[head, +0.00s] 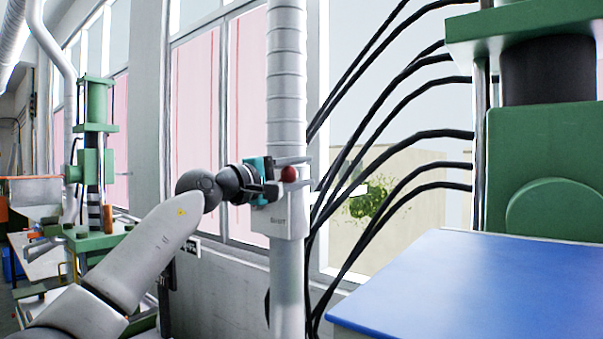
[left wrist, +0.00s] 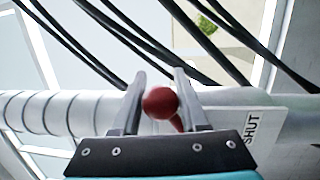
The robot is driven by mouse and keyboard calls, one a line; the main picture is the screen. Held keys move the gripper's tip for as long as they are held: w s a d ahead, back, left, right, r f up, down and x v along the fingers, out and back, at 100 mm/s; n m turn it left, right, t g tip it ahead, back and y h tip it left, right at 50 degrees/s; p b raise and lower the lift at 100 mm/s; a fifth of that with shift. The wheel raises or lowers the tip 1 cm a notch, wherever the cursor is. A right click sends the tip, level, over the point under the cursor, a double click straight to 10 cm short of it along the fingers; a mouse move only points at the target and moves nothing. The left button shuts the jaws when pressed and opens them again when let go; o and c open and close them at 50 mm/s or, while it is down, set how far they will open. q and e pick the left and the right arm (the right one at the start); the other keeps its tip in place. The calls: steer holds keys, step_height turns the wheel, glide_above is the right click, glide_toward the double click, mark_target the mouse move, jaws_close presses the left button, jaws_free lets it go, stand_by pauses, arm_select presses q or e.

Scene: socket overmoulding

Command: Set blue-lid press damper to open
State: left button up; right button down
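The damper is a pale box (head: 283,222) on a vertical grey duct, with a label reading SHUT on its lower part. Its handle has a red ball knob (head: 289,174). My left gripper (head: 292,175) is at the knob. In the left wrist view the red knob (left wrist: 160,103) sits between the two fingers of my left gripper (left wrist: 157,95), with a visible gap on at least the left side. The fingers look open around it. The SHUT label (left wrist: 252,130) shows at the right there. The blue lid (head: 480,285) of the press is at the lower right. My right gripper is not in view.
The ribbed duct (head: 287,75) runs up from the damper. Several black hoses (head: 400,145) curve between the duct and the green press (head: 545,150). Windows (head: 205,110) stand behind. Another green press (head: 97,160) is at the far left.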

arm_select(q)
steer(key=o, duration=0.4)
steer(key=shift+s+a+f+b, duration=0.15)
steer(key=shift+s+a+b, duration=0.15)
steer(key=shift+a, duration=0.05)
steer(key=b+v, duration=0.5)
steer(key=v, duration=0.9)
steer(key=shift+s+a+b, duration=0.15)
steer(key=shift+b, duration=0.15)
steer(key=shift+c, duration=0.2)
